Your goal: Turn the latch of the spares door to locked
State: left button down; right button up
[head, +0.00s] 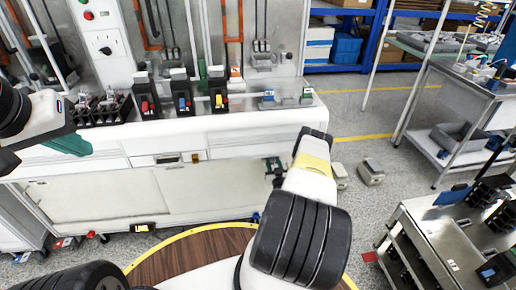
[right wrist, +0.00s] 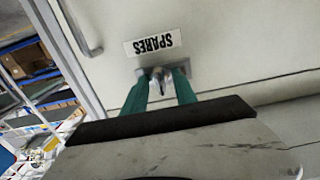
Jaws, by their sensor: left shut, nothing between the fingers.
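The spares door (right wrist: 225,40) is a pale panel filling much of the right wrist view. Its SPARES label (right wrist: 153,42) appears upside down. The metal latch (right wrist: 158,80) sits beside the label; its lock position is not clear. My right gripper (right wrist: 160,78) has its teal fingers apart, one on each side of the latch knob, apparently with small gaps. In the head view my right arm largely hides this gripper (head: 273,166), and I cannot make out the latch. My left gripper (head: 68,146) is shut and empty in front of the bench at the left.
The white bench (head: 225,125) carries several black breakers (head: 183,95). Open floor (head: 375,125) lies between bench and trolley.

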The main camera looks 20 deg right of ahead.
grip_shut()
jog(key=shift+n, duration=0.4)
jog(key=n, duration=0.3)
jog(key=shift+n, duration=0.3)
jog(key=n, duration=0.4)
jog(key=shift+n, duration=0.3)
jog(key=n, duration=0.4)
jog(key=shift+a, duration=0.1)
jog(key=n, duration=0.5)
